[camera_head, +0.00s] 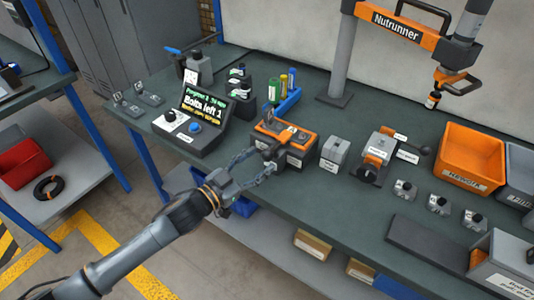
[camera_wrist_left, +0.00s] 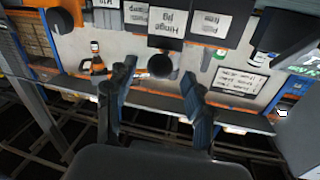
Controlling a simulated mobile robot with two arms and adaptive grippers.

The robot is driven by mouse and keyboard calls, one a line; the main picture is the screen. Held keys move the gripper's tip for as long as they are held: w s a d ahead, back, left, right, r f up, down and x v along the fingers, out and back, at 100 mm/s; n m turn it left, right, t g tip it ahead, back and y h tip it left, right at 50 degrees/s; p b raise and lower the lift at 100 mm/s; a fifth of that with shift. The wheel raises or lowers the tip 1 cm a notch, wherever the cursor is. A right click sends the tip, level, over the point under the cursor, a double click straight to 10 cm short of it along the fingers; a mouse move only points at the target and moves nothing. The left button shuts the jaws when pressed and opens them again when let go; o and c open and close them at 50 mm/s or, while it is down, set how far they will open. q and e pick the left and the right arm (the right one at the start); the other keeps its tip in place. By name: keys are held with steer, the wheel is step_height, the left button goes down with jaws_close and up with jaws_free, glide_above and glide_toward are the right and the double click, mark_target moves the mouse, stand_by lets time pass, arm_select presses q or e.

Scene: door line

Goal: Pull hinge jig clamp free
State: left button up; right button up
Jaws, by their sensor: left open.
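The hinge jig (camera_head: 296,135) is an orange-topped dark block near the front edge of the bench. The clamp seems to be the black handle (camera_head: 267,152) at its front left; its exact shape is partly hidden. In the left wrist view the "Hinge jig" label (camera_wrist_left: 168,20) is upside down, and a round black knob (camera_wrist_left: 160,66) lies below it. My left gripper (camera_head: 261,164) is open at the front of the jig. In the left wrist view its fingers (camera_wrist_left: 157,80) stand either side of the knob, with gaps on both sides. Contact is not visible. My right gripper is out of view.
A control box with a screen (camera_head: 204,102) stands left of the jig. A blue tray with bottles (camera_head: 287,102) is behind it. A grey block (camera_head: 335,151) and a grey-orange fixture (camera_head: 375,155) stand to the right. The orange bin (camera_head: 470,157) is farther right.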

mark_target(263, 159)
arm_select(q)
steer(key=shift+x, duration=1.85)
